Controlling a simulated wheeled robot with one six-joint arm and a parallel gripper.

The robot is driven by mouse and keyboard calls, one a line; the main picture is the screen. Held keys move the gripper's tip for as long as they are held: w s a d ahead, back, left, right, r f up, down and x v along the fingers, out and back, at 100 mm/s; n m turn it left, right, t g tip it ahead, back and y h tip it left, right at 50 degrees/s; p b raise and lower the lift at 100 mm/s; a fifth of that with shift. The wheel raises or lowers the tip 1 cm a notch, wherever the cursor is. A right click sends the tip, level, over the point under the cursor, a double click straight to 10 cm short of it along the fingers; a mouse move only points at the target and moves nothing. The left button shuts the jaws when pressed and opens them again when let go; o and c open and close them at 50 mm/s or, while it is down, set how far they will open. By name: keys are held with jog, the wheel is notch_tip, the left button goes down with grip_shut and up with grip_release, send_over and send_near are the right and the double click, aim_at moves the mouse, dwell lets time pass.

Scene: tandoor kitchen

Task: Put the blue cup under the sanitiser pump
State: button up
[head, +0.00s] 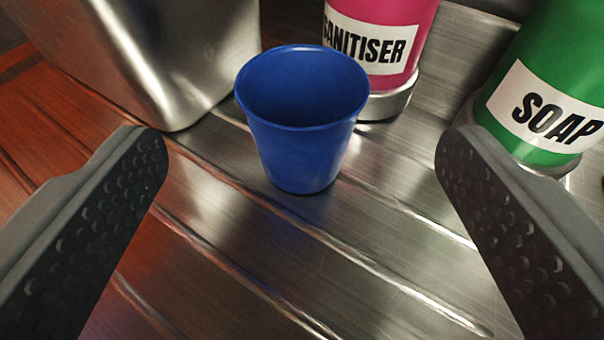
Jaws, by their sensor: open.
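The blue cup (305,148) stands upright and looks empty on a ribbed metal surface, in the upper middle of the head view. Behind it to the right is the pink sanitiser bottle (400,18), labelled SANITISER, on a round metal base. The cup hides part of its label. The bottle's top and pump are out of view. My gripper (301,165) is open, with one dark studded finger on each side of the picture. The cup lies between and a little beyond the fingertips, touching neither.
A green soap bottle (550,60) stands at the right on its own base, close beyond the right finger. A shiny metal container (160,50) stands at the upper left, close to the cup. The ribbed metal surface (290,250) in front of the cup is clear.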

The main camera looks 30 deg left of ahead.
jog(key=shift+v, duration=1.7)
jog(key=s+a+r+m+g+h, duration=0.1)
jog(key=s+a+m+g+h, duration=0.3)
jog(key=s+a, duration=0.75)
jog(key=s+a+r+m+t+h, duration=0.1)
jog(key=s+a+r+t+h, duration=0.1)
jog(key=s+a+r+t, duration=0.2)
jog(key=s+a+r+m+t+h, duration=0.1)
jog(key=s+a+r+t, duration=0.4)
jog(key=s, duration=0.6)
jog(key=shift+a+r+m+h, duration=0.35)
jog(key=shift+r+h, duration=0.15)
jog(key=shift+r, duration=0.45)
